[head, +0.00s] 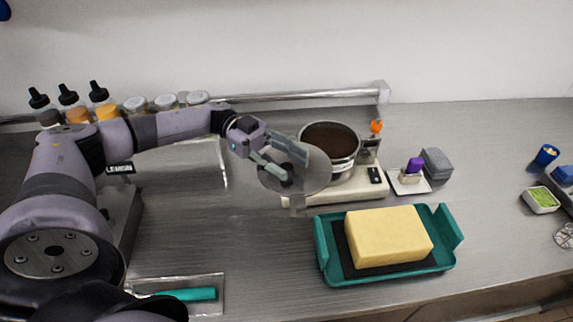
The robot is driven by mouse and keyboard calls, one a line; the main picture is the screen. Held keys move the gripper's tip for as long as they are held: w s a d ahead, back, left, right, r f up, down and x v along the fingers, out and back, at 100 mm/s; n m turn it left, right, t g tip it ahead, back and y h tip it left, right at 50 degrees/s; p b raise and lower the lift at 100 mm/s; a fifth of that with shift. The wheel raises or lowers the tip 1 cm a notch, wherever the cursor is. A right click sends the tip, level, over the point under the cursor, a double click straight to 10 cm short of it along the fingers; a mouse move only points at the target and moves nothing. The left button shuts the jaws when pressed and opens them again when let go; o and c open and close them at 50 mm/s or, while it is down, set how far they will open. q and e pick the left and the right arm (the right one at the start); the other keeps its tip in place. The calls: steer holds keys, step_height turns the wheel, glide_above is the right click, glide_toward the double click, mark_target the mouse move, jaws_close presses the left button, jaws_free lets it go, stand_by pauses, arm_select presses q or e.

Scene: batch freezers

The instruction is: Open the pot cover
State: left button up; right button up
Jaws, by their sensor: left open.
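A metal pot (343,157) with dark brown contents stands on a cream-coloured base unit (350,190) at the back middle. Its top is uncovered. A round, grey, see-through cover (314,178) is tilted at the pot's left front side, partly overlapping the pot in the picture. I cannot tell whether it touches the pot or the counter. My left gripper (285,167) is at the cover, its open fingers overlapping the cover's middle. The fingers hide part of the cover and its knob. My right gripper is out of view.
A teal tray (326,258) with a yellow block (388,236) lies in front of the pot. A purple-topped item (413,167) and grey box (436,163) stand right. Several bottles and jars line the back left. The counter's right-middle is clear.

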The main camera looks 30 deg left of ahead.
mark_target(286, 166)
arm_select(q)
step_height(286, 166, up, 8)
steer(key=shift+r, duration=0.2)
stand_by(0.5)
